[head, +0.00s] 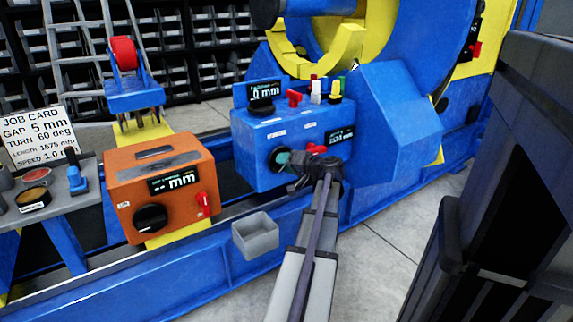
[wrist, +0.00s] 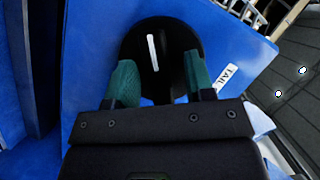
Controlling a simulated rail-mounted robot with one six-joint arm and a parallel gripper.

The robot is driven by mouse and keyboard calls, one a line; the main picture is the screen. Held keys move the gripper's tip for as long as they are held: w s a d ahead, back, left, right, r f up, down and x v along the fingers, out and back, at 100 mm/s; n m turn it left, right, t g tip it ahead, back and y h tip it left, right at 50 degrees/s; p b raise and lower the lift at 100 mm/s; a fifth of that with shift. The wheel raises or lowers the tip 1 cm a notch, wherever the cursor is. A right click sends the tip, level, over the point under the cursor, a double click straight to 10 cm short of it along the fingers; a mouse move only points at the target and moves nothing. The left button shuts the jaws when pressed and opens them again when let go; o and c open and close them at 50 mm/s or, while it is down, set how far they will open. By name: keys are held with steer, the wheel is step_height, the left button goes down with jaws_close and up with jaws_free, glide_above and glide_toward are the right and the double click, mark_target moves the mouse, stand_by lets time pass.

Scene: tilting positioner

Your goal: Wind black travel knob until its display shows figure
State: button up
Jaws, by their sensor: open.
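A black knob (head: 276,160) sits on the front left of the blue control box (head: 252,170). In the wrist view this knob (wrist: 153,35) has a white pointer line, nearly upright, and a label beside it seems to read TAIL. My gripper (head: 288,158) is open at this knob, its green fingers on either side of the knob's lower part in the wrist view (wrist: 160,78); contact cannot be told. A display (head: 266,89) on top of the box ends in "0 mm"; its leading part is unclear. Another black knob (head: 151,218) is on the orange box (head: 118,192), whose mm display (head: 174,181) is unclear.
A job card (head: 35,131) lists gap 5 mm, turn 60 deg, length 1575 mm. The blue box also bears red, white and yellow controls (head: 316,90) and a second, unreadable display (head: 341,134). A grey bin (head: 255,236) hangs below. A dark cabinet (head: 500,190) stands right.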

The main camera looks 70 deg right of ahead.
steer(key=p+v, duration=0.2)
steer(key=v, duration=0.8)
steer(key=shift+s, duration=0.4)
steer(key=shift+a, duration=0.1)
